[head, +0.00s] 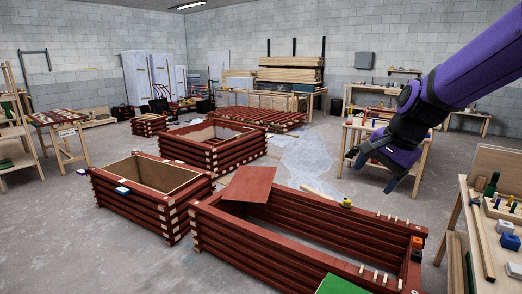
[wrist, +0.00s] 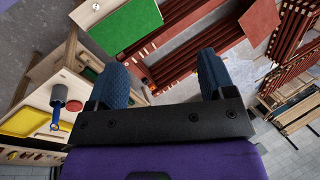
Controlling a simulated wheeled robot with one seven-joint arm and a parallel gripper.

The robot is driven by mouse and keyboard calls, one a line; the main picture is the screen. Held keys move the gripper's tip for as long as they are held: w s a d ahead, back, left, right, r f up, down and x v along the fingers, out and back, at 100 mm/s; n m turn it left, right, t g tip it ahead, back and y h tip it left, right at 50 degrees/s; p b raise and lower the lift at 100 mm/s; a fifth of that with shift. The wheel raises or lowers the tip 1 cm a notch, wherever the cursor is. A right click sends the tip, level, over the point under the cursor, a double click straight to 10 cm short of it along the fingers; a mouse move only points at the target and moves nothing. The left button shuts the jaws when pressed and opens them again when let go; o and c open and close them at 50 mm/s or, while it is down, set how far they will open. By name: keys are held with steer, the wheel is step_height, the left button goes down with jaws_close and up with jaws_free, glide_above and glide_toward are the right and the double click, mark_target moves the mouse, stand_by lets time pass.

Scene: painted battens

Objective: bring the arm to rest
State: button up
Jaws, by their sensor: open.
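My purple and black arm (head: 465,75) reaches in from the upper right in the head view. It is raised above the floor, with its dark wrist (head: 405,130) angled down.
Red batten frames (head: 310,227) fill the middle floor, one with a loose red panel (head: 249,184) on it. A green panel (head: 340,285) is at the bottom edge. A workbench (head: 478,235) with tools stands at right. Bare floor (head: 60,235) is free at left.

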steer(key=s+d+r+n+h, duration=0.1)
steer(key=s+r+n, duration=0.1)
steer(key=s, duration=0.5)
steer(key=s+d+r+n+t+h, duration=0.1)
steer(key=s+n, duration=0.3)
steer(key=s, duration=0.4)
steer(key=s+d+r+n+t, duration=0.1)
steer(key=s+d+r+n, duration=0.1)
steer(key=s, duration=0.6)
steer(key=shift+d+r+n+h, duration=0.3)
steer(key=shift+d+n+h, duration=0.1)
steer(key=shift+n, duration=0.5)
